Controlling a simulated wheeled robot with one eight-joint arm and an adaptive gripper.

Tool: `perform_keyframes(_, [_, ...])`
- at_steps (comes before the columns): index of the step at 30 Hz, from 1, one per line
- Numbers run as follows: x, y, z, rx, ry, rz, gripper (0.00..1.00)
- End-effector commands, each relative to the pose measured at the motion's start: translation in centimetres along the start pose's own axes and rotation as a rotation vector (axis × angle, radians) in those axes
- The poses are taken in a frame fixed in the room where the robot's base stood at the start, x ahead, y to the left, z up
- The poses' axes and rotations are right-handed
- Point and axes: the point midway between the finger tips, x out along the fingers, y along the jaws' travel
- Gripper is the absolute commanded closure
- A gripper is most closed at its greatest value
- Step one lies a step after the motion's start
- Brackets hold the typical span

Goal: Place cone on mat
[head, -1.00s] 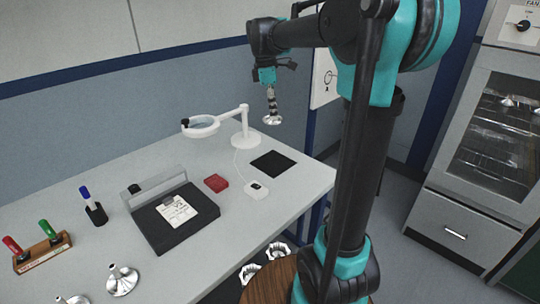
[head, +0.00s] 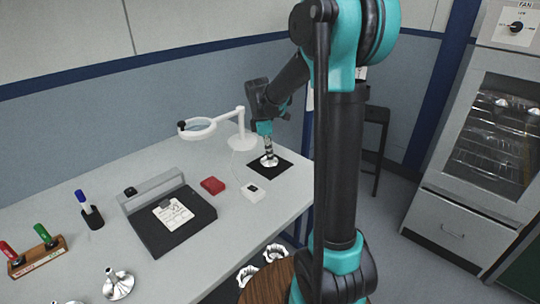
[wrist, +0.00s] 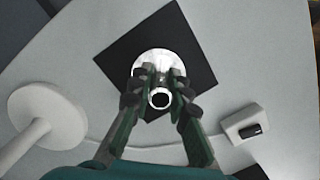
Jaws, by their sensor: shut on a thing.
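My gripper (head: 267,140) is shut on a shiny metal cone (head: 269,161), gripping its narrow neck. The cone is upright with its wide flared end down. It is over the black square mat (head: 283,171) at the right end of the table. In the wrist view the cone (wrist: 157,62) lies within the outline of the mat (wrist: 190,45), with mat showing on several sides. My gripper (wrist: 158,92) hides part of the cone and mat there. I cannot tell whether the cone's rim touches the mat.
A white magnifier lamp (head: 243,140) stands just left of the mat. A black device (head: 168,218) is further left. Another metal cone (head: 118,285) stands at the table's front.

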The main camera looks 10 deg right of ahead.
Motion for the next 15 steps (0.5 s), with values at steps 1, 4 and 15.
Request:
perform_keyframes(1, [0.2,0.02,-0.04,0.0,0.0,0.0,1.0])
perform_keyframes(4, [0.24,0.02,-0.04,0.0,0.0,0.0,1.0])
perform_keyframes(15, [0.48,0.02,-0.08,0.0,0.0,0.0,0.7])
